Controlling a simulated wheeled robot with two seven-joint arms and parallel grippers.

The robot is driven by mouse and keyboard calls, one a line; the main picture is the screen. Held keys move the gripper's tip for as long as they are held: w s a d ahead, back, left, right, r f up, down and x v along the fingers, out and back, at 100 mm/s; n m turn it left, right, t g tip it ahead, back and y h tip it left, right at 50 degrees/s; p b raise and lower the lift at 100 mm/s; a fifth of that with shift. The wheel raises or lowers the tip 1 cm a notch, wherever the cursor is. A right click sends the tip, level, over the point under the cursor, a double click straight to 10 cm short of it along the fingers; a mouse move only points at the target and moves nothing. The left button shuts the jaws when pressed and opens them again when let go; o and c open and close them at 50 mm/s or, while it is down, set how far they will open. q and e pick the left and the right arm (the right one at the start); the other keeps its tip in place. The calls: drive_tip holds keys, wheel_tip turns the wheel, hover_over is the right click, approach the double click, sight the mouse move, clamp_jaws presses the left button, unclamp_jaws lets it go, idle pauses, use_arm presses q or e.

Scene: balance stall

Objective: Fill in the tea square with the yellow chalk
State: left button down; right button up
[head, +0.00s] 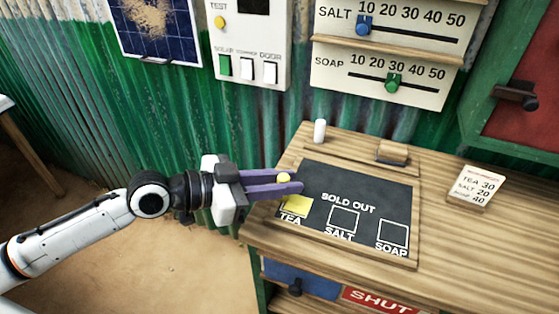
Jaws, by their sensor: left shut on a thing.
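The salt square (342,220) and the soap square (393,234) are empty outlines. My left gripper (291,182), with purple fingers, is shut on the yellow chalk (284,177), above the board's left edge and just behind the tea square. Only the chalk's top shows, and I cannot tell whether its lower end touches the board. My right gripper is not in view.
A white chalk (320,131) stands upright behind the board, beside a wooden eraser-like block (392,152). A price card (475,186) stands to the right. Slider panels and a switch box (248,45) hang on the green wall.

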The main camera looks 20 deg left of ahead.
use_arm(q)
wheel_tip(320, 180, up, 2)
drive_tip(key=shift+r+p, duration=0.15)
drive_tip(key=shift+p, duration=0.45)
drive_tip(key=shift+d+r+p, duration=0.1)
drive_tip(key=shift+r+p, duration=0.55)
drive_tip(key=shift+r, duration=0.05)
wheel_tip(320, 180, up, 4)
drive_tip(key=p, duration=0.4)
drive_tip(key=shift+r, duration=0.2)
